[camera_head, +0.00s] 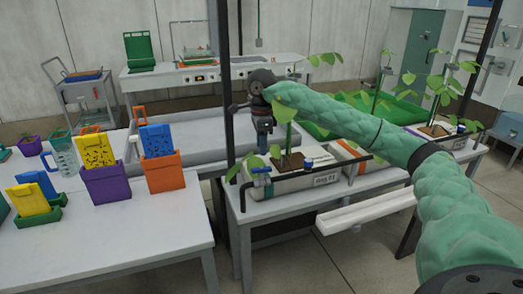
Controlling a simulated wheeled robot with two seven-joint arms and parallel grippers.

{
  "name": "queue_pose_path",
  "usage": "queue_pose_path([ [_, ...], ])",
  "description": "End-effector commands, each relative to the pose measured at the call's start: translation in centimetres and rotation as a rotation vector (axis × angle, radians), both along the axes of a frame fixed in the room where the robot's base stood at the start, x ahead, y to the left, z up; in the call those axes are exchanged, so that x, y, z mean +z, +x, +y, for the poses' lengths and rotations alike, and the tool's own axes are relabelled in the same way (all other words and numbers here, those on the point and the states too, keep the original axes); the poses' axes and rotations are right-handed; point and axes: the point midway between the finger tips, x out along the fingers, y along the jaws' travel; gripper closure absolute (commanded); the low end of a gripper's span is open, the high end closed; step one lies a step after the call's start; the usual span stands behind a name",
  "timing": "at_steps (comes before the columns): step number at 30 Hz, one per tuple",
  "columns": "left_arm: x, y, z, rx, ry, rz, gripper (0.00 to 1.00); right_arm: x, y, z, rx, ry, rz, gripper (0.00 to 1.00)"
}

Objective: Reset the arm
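My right arm (345,125), in a green sleeve, reaches in from the lower right across the plant bench toward the middle of the view. Its dark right gripper (264,138) points down beside the black upright post, near the leaves of a plant (290,145) in a white trough labelled at its front (324,180). The fingertips are small and dark, so I cannot tell whether they are open or shut or touch anything. My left gripper is not in view.
A blue-handled valve (261,170) sits at the trough's left end. The left table (130,235) carries purple (106,184) and orange (164,173) bins with cards and a clear jug (65,160). Black posts (229,80) frame the plant bench. Floor shows between the tables.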

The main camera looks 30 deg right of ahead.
Motion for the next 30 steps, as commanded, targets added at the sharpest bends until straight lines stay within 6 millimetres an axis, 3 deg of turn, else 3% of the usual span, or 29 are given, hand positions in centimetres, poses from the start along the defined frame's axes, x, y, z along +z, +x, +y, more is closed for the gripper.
queue_pose_path([
  [19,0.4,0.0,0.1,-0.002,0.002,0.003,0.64,0.0,0.7,0.5,-0.039,0.028,-0.034,0.62],
  [23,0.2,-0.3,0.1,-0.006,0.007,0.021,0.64,0.3,2.6,2.1,-0.072,0.115,-0.132,0.62],
  [30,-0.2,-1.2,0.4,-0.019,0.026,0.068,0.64,2.9,6.5,7.7,-0.134,0.441,-0.336,0.62],
])
